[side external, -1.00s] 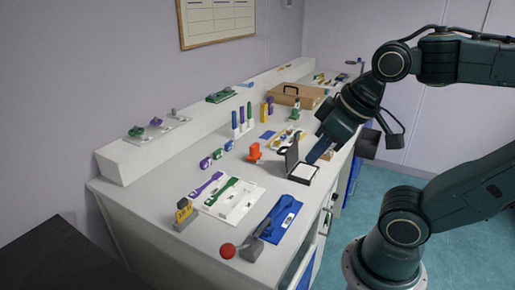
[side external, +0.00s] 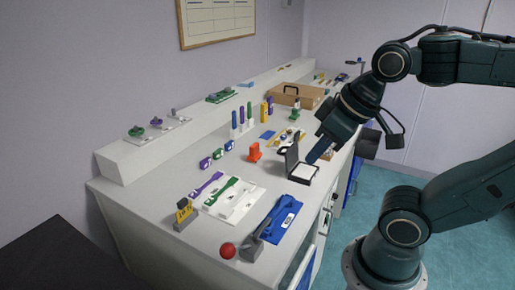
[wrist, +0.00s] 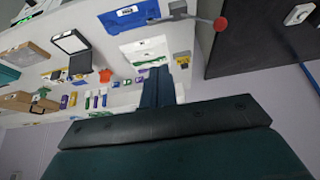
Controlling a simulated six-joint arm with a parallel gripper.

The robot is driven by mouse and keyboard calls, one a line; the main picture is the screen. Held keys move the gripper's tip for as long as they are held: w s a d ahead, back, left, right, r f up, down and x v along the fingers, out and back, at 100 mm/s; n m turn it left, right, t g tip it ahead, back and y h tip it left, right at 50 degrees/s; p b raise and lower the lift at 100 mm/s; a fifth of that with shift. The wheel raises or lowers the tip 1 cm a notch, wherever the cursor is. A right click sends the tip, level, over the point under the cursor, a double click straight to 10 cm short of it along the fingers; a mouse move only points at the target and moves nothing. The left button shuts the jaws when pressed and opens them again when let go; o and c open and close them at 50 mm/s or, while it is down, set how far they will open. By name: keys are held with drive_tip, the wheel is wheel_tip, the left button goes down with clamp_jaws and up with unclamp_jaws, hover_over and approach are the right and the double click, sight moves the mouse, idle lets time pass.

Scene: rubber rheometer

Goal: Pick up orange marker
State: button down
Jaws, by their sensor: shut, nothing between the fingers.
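I cannot pick out an orange marker for certain. A yellow-orange upright piece (side external: 264,110) stands farther back beside a purple one. My gripper (side external: 312,158) is over the front of the bench near the open case, clear of both pieces. In the wrist view its fingers (wrist: 158,74) are together with nothing held.
The open black case (side external: 304,172) is close to my gripper. Upright coloured tubes (side external: 235,121) stand near the back ledge.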

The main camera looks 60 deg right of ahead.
drive_tip(key=c, duration=0.9)
unclamp_jaws()
drive_tip(key=w+d+r+m+g, duration=0.1)
drive_tip(key=w+d+r+m, duration=0.15)
drive_tip(key=w, duration=0.35)
drive_tip(key=w+d+r+m+g, duration=0.1)
drive_tip(key=w+d+r+m, duration=0.15)
drive_tip(key=w, duration=0.25)
drive_tip(key=m+g, duration=0.4)
drive_tip(key=m, duration=0.9)
hover_over(254, 144)
wheel_tip(254, 144, down, 16)
drive_tip(key=shift+f, duration=4.55)
drive_tip(key=shift+s, duration=0.1)
